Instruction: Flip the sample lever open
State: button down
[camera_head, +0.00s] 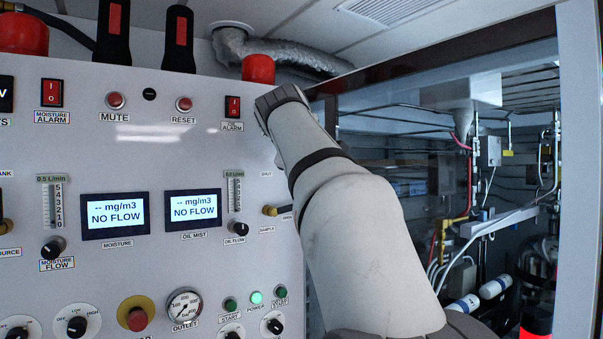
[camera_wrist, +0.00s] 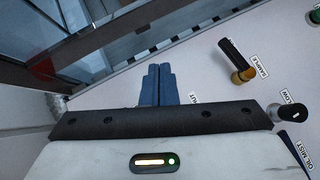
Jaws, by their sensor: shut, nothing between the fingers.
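The sample lever (camera_wrist: 238,60) is in the wrist view, right of my fingers. It has a brass body and a black handle that sticks out, with a SAMPLE label beside it. In the head view, its brass part (camera_head: 270,210) shows at the panel's right side, just left of my arm; the rest is hidden by the arm. My gripper (camera_wrist: 161,72) is shut and empty, with its blue fingers together. A gap separates the fingers from the lever in the wrist picture. In the head view the fingers are hidden behind the arm.
The oil flow knob (camera_wrist: 290,112) is right of the gripper in the wrist view. The white panel (camera_head: 130,165) carries two NO FLOW displays, switches and an outlet gauge (camera_head: 184,306). A glass enclosure (camera_head: 400,150) with a dark frame is right of the panel.

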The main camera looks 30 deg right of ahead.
jog(key=shift+s+r, duration=0.95)
jog(key=shift+r, duration=0.05)
jog(key=shift+f, duration=0.1)
